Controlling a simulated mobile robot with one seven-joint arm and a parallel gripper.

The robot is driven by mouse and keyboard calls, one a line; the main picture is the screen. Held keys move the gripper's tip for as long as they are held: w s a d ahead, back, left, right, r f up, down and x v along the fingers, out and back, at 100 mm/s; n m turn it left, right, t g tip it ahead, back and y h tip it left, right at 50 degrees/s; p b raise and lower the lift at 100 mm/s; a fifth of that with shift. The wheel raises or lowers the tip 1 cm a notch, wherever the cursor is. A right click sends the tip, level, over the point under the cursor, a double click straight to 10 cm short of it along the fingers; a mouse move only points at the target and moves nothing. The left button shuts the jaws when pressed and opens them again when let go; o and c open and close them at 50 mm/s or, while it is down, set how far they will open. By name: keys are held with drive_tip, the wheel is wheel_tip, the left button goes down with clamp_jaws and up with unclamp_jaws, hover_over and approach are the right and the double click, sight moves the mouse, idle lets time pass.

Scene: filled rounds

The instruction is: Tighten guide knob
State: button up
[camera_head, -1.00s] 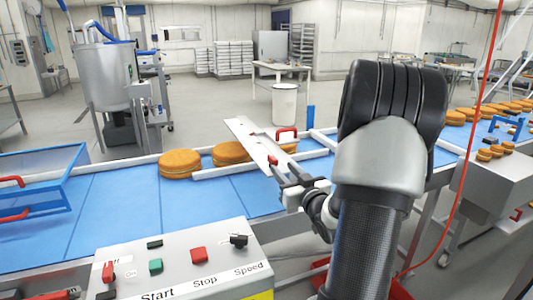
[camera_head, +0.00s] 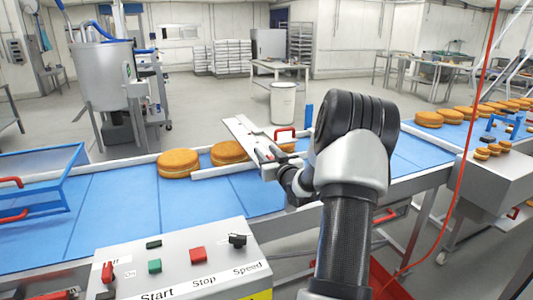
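A pale metal guide plate (camera_head: 243,133) lies across the blue conveyor belt (camera_head: 120,205), above the filled rounds. A red handle-shaped part (camera_head: 285,131) stands at the far side of the plate. My gripper (camera_head: 268,158) is at the near end of the plate, seen from behind. The small red knob at this end is mostly hidden by my gripper, and I cannot tell whether the fingers touch it. The finger gap is too small and covered to judge. My arm hides part of the belt to the right.
Two orange-brown filled rounds (camera_head: 178,163) (camera_head: 228,152) sit by the white guide rail (camera_head: 212,171), with another partly behind the plate. A control box (camera_head: 180,262) with Start, Stop and Speed controls is in front. A red cable (camera_head: 470,140) hangs at the right.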

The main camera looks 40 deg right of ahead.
drive_tip(key=shift+c, duration=0.4)
clamp_jaws()
